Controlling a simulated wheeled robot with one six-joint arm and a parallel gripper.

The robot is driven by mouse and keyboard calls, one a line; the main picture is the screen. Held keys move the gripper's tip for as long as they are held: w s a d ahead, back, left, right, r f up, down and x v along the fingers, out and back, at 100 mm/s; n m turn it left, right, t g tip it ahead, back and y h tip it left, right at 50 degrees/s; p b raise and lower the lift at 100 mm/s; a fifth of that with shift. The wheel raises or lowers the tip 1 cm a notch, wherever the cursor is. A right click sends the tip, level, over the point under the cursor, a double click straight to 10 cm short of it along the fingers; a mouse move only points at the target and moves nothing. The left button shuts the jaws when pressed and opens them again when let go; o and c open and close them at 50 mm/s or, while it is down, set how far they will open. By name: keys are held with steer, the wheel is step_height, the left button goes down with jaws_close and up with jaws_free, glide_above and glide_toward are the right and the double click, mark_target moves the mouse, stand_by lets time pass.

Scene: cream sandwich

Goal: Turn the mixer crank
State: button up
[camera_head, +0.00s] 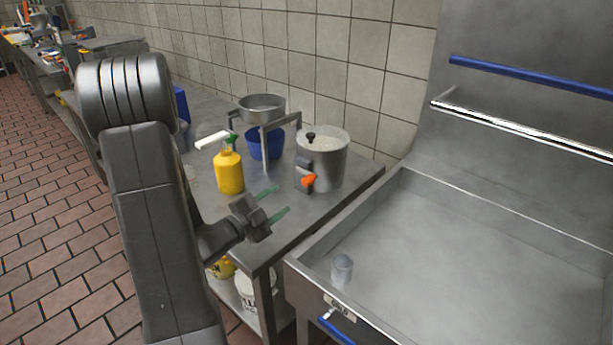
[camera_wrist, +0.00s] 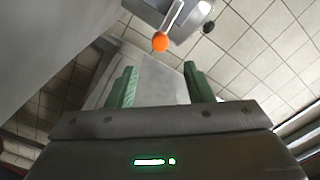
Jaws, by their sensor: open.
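The mixer is a steel pot (camera_head: 328,168) with a pale speckled top and a black knob, standing on the steel table. Its crank has an orange knob (camera_head: 308,181) on the side facing my arm. In the wrist view the orange crank knob (camera_wrist: 160,41) is at top centre, at the end of a thin metal rod. My gripper (camera_head: 274,204) is open, with two green fingers apart and nothing between them. It is above the table, left of and nearer than the crank. In the wrist view the knob appears beyond the gap between the fingertips (camera_wrist: 160,78), not touching them.
A yellow bottle (camera_head: 229,173), a blue bowl (camera_head: 263,143) and a steel bowl on a stand (camera_head: 261,102) are on the table left of the mixer. A steel sink (camera_head: 480,250) with a small cup (camera_head: 342,268) is at right. The tiled wall stands behind.

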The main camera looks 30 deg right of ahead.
mark_target(305, 184)
steer(key=x, duration=1.3)
steer(key=shift+d+p, duration=0.15)
steer(key=shift+p, duration=0.25)
jaws_close()
steer(key=shift+f, duration=0.15)
